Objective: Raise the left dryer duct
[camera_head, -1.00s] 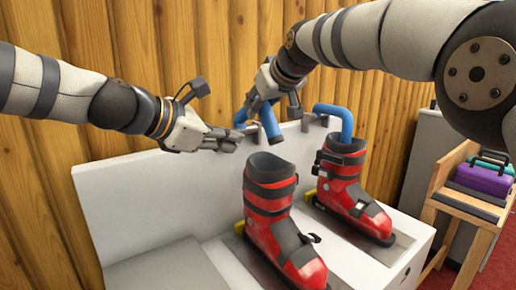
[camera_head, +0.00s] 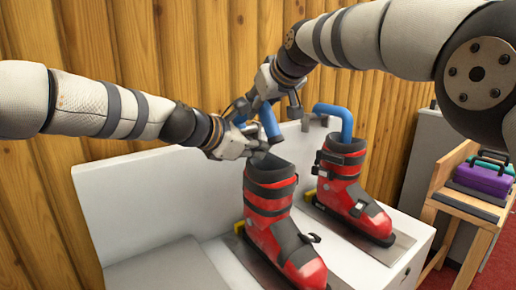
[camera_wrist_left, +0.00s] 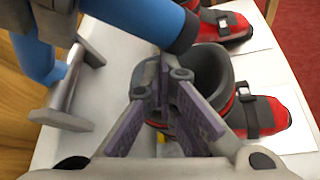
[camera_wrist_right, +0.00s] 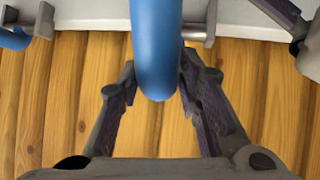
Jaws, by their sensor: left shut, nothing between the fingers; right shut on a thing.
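The left dryer duct (camera_head: 271,124) is a bent blue tube above the left red boot (camera_head: 268,205). Its free end tilts down and is apart from the boot's open top. My right gripper (camera_head: 270,100) is shut on the duct's bend, and the tube (camera_wrist_right: 155,40) shows between its fingers in the right wrist view. My left gripper (camera_head: 256,146) is shut and empty, just below and beside the duct's free end. In the left wrist view, that dark-tipped end (camera_wrist_left: 178,30) is close to my left fingertips (camera_wrist_left: 168,80), with the boot opening (camera_wrist_left: 212,72) beyond.
The right blue duct (camera_head: 346,122) bends down into the right red boot (camera_head: 345,178). Both boots stand on the white dryer bench (camera_head: 150,262). A wooden plank wall (camera_head: 90,30) is close behind. A wooden stand (camera_head: 466,215) with a purple case (camera_head: 483,179) is at the right.

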